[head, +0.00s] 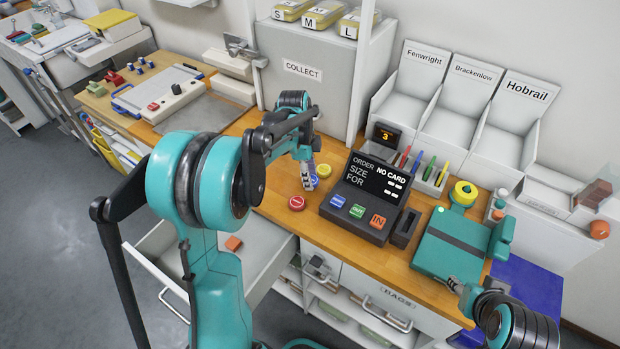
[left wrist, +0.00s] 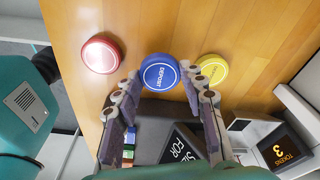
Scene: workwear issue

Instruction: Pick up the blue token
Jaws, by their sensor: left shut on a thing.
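The blue token (head: 314,181), marked DEPOSIT, is a round disc. In the left wrist view the blue token (left wrist: 160,71) sits between the tips of my left gripper (left wrist: 159,88), which is shut on its sides. In the head view my left gripper (head: 308,180) points down over the wooden counter and partly hides the token. I cannot tell whether the token touches the counter. My right gripper (head: 457,286) is at the lower right beside the teal device, far from the tokens; its jaw opening is unclear.
A red token (head: 296,203) and a yellow token (head: 324,171) lie close by on the counter (head: 270,203). The dark order console (head: 368,197) with coloured buttons stands just right. An open drawer (head: 262,255) is below; pens and the token display (head: 386,135) are behind.

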